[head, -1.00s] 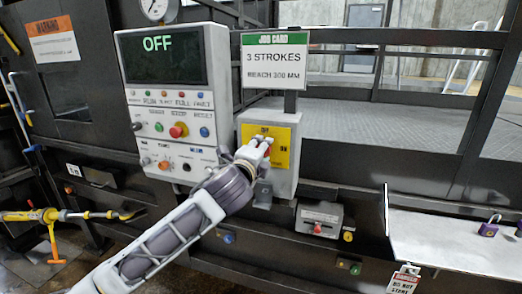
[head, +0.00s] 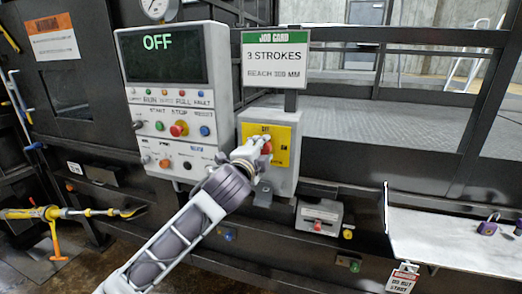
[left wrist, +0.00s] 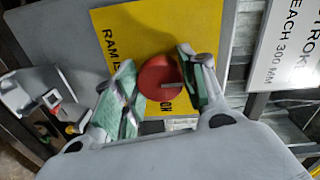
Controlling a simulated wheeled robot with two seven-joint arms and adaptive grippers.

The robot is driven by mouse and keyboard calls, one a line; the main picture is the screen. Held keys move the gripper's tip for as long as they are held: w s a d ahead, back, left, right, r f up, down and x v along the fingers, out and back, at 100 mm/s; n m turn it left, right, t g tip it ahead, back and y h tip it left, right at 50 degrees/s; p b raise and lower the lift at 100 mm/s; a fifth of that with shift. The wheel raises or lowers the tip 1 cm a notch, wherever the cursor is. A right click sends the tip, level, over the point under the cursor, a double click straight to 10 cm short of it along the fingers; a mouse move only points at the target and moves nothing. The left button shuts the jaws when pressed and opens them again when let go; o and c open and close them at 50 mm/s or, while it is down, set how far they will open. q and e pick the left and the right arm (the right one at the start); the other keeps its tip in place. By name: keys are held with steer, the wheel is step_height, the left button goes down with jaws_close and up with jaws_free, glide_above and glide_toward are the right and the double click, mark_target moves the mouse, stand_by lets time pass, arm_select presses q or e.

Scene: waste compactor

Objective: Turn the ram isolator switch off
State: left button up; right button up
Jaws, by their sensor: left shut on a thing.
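The ram isolator switch is a red round knob (head: 266,147) on a yellow plate (head: 283,155) on a grey box, below the job card. In the left wrist view the red knob (left wrist: 157,76) sits between my green-padded fingers, with a small grey bar at its right side. The yellow plate (left wrist: 125,25) shows tilted behind it with part of its lettering. My left gripper (head: 257,150) is shut on the knob; it also shows in the left wrist view (left wrist: 160,90). Which mark the knob points at is too small to tell. My right gripper is out of view.
A control panel (head: 175,145) with several buttons and a display reading OFF is left of the switch. The job card (head: 275,60) stands just above. A small grey box (head: 319,216) is below right. A padlock (head: 489,227) lies on the pale shelf (head: 440,240).

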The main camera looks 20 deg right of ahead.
arm_select(q)
steer(key=o, duration=1)
steer(key=shift+o, duration=0.2)
steer(key=v, duration=1.2)
steer(key=shift+w, duration=0.1)
